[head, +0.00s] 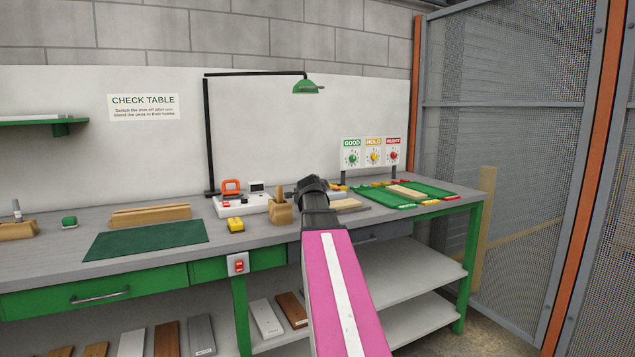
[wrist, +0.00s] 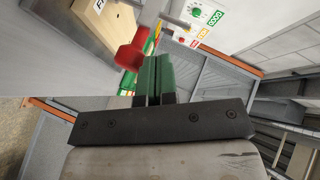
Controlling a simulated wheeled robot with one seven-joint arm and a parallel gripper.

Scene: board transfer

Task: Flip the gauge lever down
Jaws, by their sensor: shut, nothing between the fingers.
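In the wrist view a red knob (wrist: 130,55), which looks like the gauge lever's handle, is just beside my gripper (wrist: 157,58). The green fingers are closed together with nothing between them. A thin gap seems to separate them from the knob, but I cannot tell whether they touch. A pale wooden board (wrist: 92,28) with a letter label lies next to the knob. In the head view my arm hides the fingers and the lever. The board (head: 350,205) and part of a white base (head: 337,195) show just right of my wrist.
A green mat (head: 440,190) with colored edge pieces lies on the right of the table. The good, hold and reject sign (head: 372,152) stands behind. A lamp (head: 306,87) hangs above.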

